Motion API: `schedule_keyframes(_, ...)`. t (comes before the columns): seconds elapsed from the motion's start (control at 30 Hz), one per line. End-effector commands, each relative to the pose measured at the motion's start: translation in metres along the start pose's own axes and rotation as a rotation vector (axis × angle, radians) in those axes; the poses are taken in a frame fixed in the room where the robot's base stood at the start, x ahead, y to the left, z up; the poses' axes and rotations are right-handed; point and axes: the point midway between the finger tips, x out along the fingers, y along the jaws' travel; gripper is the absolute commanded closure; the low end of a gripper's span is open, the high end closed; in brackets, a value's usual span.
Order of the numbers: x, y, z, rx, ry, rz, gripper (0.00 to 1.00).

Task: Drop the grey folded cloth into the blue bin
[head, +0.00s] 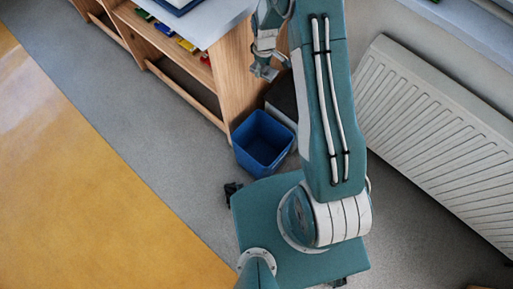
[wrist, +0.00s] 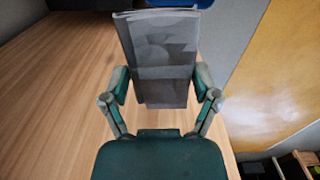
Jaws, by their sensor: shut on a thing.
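The grey folded cloth (wrist: 163,60) is held between the two fingers of my gripper (wrist: 162,88) in the wrist view. It is a flat, layered grey piece and extends beyond the fingertips. In the head view my gripper (head: 263,71) is beside the wooden shelf's end panel, above and apart from the floor; the cloth is hard to make out there. The blue bin (head: 262,143) stands upright on the floor by the panel, its opening in view and looking empty. A blue edge shows at the top of the wrist view, seemingly the bin's.
The wooden shelf (head: 236,78) holds coloured items and has a pale top. A white radiator (head: 435,135) is on the right. My teal base stands close to the bin. The grey floor (head: 150,135) left of the bin is clear.

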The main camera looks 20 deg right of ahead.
Motion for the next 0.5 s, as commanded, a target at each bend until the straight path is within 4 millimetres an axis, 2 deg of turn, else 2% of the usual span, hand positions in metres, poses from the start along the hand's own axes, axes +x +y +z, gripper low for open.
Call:
schedule_keyframes(0.03, 0.021, -0.001, 0.003, -0.089, -0.006, -0.006, 0.54)
schedule_keyframes(0.37, 0.138, -0.023, 0.013, -0.737, -0.013, -0.002, 0.54)
schedule_keyframes(0.5, 0.185, -0.036, 0.025, -1.009, -0.015, -0.003, 0.54)
